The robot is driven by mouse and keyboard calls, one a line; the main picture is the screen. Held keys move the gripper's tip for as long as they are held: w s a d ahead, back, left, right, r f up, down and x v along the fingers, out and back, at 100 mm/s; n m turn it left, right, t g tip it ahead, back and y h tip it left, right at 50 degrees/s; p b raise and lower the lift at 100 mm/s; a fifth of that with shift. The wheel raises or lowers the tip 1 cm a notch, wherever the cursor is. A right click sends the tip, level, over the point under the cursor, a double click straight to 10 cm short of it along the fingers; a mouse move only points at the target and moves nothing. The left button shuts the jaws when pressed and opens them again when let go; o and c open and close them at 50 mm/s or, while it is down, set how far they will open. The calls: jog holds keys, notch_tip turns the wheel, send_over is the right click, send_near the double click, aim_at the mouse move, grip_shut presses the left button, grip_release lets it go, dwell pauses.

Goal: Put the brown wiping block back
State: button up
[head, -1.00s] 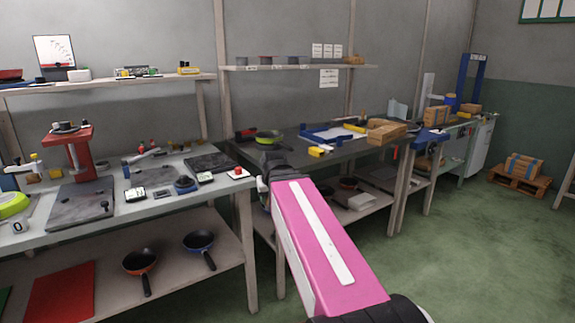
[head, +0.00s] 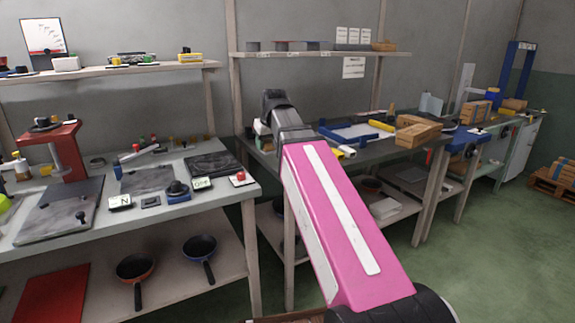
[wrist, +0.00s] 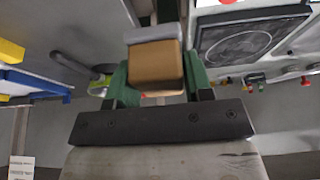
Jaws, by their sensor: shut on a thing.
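The brown wiping block (wrist: 155,66) shows in the wrist view, with a grey layer along its top edge. My gripper (wrist: 156,84) is shut on it, with green fingers on both sides of the block. In the head view my pink arm reaches up over the gap between the left bench (head: 100,215) and the middle bench (head: 385,147). The gripper and block are hidden behind the arm there.
A wall shelf (head: 320,53) with several small bins hangs above the middle bench. A blue tray (head: 350,132) and wooden boxes (head: 415,132) stand on that bench. Two pans (head: 134,268) lie on the left bench's lower shelf.

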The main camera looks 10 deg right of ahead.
jog(key=w+d+f, duration=0.2)
jog(key=d, duration=0.1)
jog(key=w+d+f, duration=0.2)
jog(key=d, duration=0.1)
jog(key=w+d+f, duration=0.2)
jog(key=shift+d+f, duration=0.2)
jog(key=shift+d, duration=0.2)
jog(key=shift+s+f, duration=0.1)
jog(key=shift+f, duration=1.95)
jog(key=o, duration=1)
jog(key=shift+f, duration=0.1)
jog(key=shift+o, duration=0.2)
jog(key=v, duration=1.2)
